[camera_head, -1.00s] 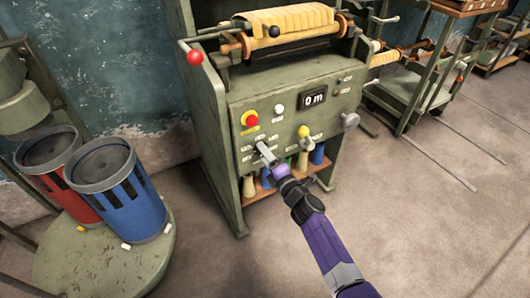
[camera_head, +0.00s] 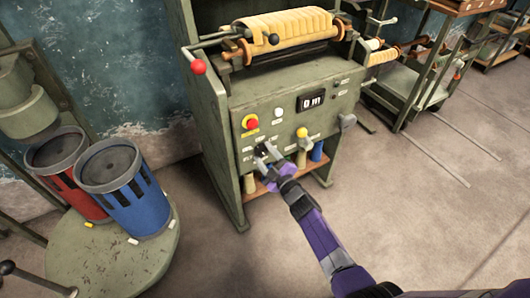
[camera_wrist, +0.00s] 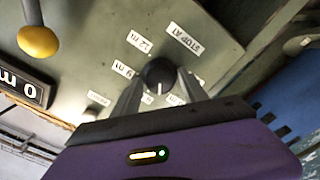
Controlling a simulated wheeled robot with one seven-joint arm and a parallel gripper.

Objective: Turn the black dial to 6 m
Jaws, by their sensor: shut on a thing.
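The black dial (camera_wrist: 158,74) sits on the green panel between the two grey fingers of my gripper (camera_wrist: 159,84). My gripper is shut on the dial, one finger on each side. A short white mark on the dial points toward the bottom of the wrist view. The labels "12 m" (camera_wrist: 139,41) and "9 m" (camera_wrist: 123,69) show around it, with "STOP AT" (camera_wrist: 184,39) above. Other labels are partly covered by the fingers or too small to read. In the head view my gripper (camera_head: 264,150) covers most of the dial. The display (camera_head: 311,100) reads 0 m.
A red button on a yellow base (camera_head: 250,121), a white button (camera_head: 278,112) and a yellow-knobbed lever (camera_head: 302,132) are close by on the panel. A grey crank (camera_head: 347,121) sits at its right edge. Blue and red bins (camera_head: 125,190) stand left.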

